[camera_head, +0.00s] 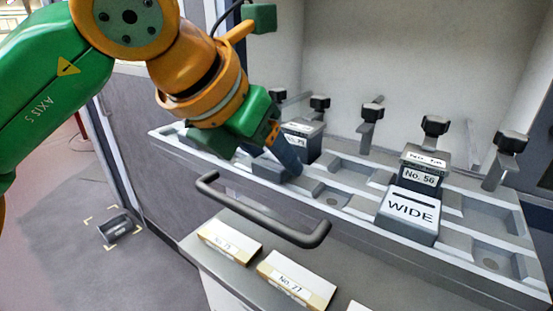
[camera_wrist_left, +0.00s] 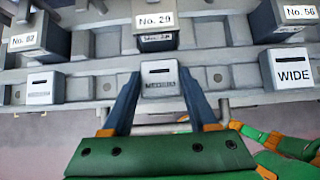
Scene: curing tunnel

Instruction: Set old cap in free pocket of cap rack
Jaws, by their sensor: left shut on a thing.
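My left gripper (camera_head: 284,160) reaches down to the cap rack (camera_head: 341,199) from above. It is shut on a small grey cap with a white label and dark slot, seen between the two fingers in the left wrist view (camera_wrist_left: 160,78). The cap sits at the rack's front row, in front of the No. 29 block (camera_wrist_left: 156,22). Whether it rests fully in a pocket I cannot tell. A WIDE cap (camera_head: 409,210) stands in the front row to the right, before the No. 56 block (camera_head: 421,178). Another pale cap (camera_wrist_left: 40,88) is at left.
Black-knobbed clamps (camera_head: 371,113) line the rack's back. Empty pockets show between the caps. A dark handle bar (camera_head: 262,212) juts out in front. Labelled boxes (camera_head: 297,281) lie on the ledge below. A dark part (camera_head: 115,228) lies on the floor within yellow marks.

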